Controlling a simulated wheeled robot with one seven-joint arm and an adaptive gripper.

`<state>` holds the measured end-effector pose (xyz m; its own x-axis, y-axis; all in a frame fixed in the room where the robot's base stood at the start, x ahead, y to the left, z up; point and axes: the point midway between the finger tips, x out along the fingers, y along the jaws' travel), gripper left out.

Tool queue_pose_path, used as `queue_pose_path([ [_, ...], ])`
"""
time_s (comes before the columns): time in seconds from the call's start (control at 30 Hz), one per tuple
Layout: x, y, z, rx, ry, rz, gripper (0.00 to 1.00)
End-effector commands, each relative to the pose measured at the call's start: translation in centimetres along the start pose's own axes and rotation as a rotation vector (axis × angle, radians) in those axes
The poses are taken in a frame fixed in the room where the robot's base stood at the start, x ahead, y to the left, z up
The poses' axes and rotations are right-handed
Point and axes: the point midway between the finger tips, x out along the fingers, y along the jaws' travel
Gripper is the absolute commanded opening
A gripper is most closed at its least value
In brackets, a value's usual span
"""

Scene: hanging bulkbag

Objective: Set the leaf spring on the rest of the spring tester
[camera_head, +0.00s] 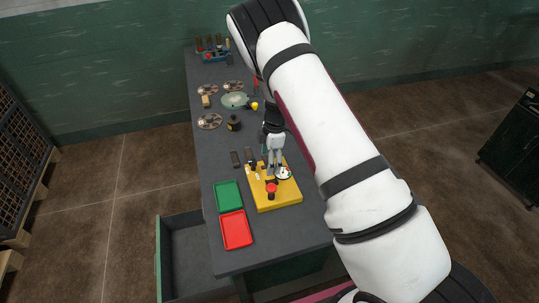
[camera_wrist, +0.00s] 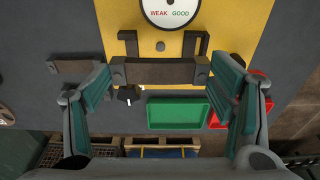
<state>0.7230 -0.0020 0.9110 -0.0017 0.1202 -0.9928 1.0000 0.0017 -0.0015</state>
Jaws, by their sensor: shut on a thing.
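The spring tester has a yellow base (camera_head: 287,197) with a round white dial (camera_wrist: 170,10) marked WEAK and GOOD. Two dark brackets (camera_wrist: 196,42), which look like its rest, stand on the yellow base in the wrist view. My gripper (camera_wrist: 160,76) is shut on a leaf spring (camera_wrist: 160,71), a dark bar with end blocks, held crosswise between the fingertips. The spring shows close to the brackets, over the near edge of the base; I cannot tell whether it touches them. In the head view my gripper (camera_head: 273,172) is above the tester and hides part of it.
A green tray (camera_head: 228,196) and a red tray (camera_head: 236,230) lie beside the tester. Another dark bar (camera_wrist: 70,66) lies on the bench to the left in the wrist view. Discs, a bowl and a tool rack (camera_head: 213,52) stand farther along the bench.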

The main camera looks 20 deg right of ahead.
Motion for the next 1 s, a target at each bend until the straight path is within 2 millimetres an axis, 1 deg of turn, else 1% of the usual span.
queue_pose_path([
  [0.3, 2.4, 0.1, 0.3, 0.001, 0.0, -0.001, 0.44],
  [0.5, 3.5, 0.1, 0.4, 0.001, 0.0, 0.001, 0.44],
  [0.7, 3.9, 0.0, 0.5, 0.001, 0.0, 0.0, 0.44],
  [1.0, 4.0, 0.0, 0.5, 0.001, 0.0, 0.0, 0.44],
])
